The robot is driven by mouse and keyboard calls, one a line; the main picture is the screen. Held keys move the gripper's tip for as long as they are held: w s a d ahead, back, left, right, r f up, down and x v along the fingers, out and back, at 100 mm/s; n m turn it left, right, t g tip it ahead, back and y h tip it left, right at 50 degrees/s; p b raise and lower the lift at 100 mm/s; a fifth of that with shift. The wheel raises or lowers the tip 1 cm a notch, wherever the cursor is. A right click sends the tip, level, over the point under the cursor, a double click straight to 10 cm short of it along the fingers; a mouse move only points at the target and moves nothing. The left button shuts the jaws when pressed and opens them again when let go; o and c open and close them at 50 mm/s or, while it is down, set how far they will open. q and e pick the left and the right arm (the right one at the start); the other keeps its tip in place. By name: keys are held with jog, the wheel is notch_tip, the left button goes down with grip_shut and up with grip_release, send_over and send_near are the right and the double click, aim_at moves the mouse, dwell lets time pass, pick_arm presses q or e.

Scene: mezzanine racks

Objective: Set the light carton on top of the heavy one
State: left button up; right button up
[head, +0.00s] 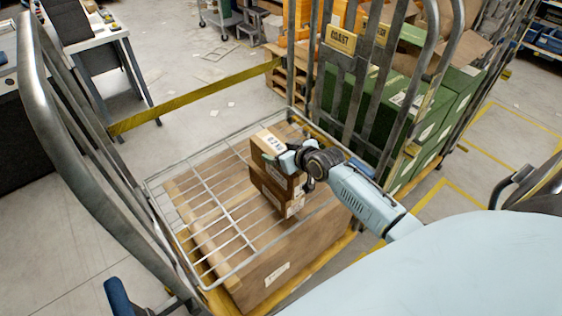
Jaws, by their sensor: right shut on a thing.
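A small brown carton (268,142) with a white printed label sits uppermost in a stack of two on the wire shelf. My right gripper (284,161) is shut on this upper carton at its right side. A second brown carton (272,195) is directly under it, roughly lined up with it. The two look touching, but I cannot tell whether the upper one rests its full weight there. The gripper and wrist hide part of the right side of both cartons. My left gripper is not in view.
The wire shelf (215,205) lies over a large brown carton (278,272) inside a metal roll cage (40,95). The shelf is free left of the stack. A yellow strap (195,98) spans the back. Green boxes (432,120) stand in another cage on the right.

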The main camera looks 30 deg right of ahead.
notch_tip(320, 180, down, 3)
jog(key=shift+f+b, duration=0.2)
jog(key=shift+b, duration=0.1)
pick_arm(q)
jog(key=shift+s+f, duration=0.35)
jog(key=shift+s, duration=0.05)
pick_arm(e)
jog(key=shift+f, duration=0.15)
jog(key=shift+f, duration=0.2)
jog(key=o, duration=1.1)
jog(key=shift+c, duration=0.2)
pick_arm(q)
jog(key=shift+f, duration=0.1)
pick_arm(e)
jog(key=shift+r, duration=0.25)
pick_arm(q)
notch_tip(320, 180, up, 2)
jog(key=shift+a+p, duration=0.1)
jog(key=shift+p, duration=0.8)
pick_arm(e)
jog(key=v, duration=1.2)
